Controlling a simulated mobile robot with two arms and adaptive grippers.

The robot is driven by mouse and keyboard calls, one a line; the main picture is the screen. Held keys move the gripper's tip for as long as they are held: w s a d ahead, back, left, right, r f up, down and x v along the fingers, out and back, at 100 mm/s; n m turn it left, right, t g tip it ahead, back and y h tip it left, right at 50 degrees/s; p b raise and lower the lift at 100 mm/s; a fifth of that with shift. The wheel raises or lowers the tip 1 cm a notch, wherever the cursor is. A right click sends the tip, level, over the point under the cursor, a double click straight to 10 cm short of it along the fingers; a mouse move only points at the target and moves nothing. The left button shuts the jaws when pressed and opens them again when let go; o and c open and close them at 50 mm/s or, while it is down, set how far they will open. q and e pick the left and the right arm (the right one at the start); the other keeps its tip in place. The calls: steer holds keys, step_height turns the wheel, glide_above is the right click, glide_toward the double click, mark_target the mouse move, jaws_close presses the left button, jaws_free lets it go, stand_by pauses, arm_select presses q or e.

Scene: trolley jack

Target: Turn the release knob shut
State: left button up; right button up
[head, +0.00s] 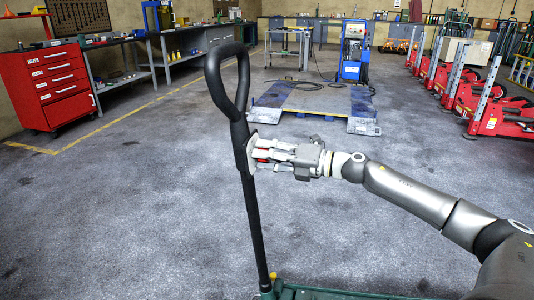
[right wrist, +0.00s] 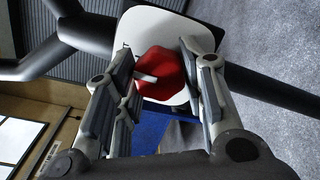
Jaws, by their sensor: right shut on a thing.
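The release knob is red with a white pointer mark and sits on a pale plate on the jack's black handle (head: 255,215). It shows in the right wrist view as the red knob (right wrist: 160,73), between the two fingers. In the head view only a little red of it shows between the fingers. My right gripper (head: 262,155) comes in from the right at the handle's middle and is shut on the knob. The handle stands nearly upright, with a loop grip at its top. The green jack body (head: 320,293) shows at the bottom edge. My left gripper is not in view.
A red tool cabinet (head: 48,85) and workbenches stand at the left. A blue lift platform (head: 318,101) lies behind the handle. Red jacks (head: 497,110) line the right side. The grey floor around the handle is clear.

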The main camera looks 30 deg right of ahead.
stand_by(0.3)
steer(key=o, duration=1)
steer(key=shift+s+d, duration=0.1)
steer(key=v, duration=1.1)
steer(key=shift+s+d, duration=0.25)
steer(key=shift+s, duration=0.05)
steer(key=shift+f, duration=0.1)
stand_by(0.4)
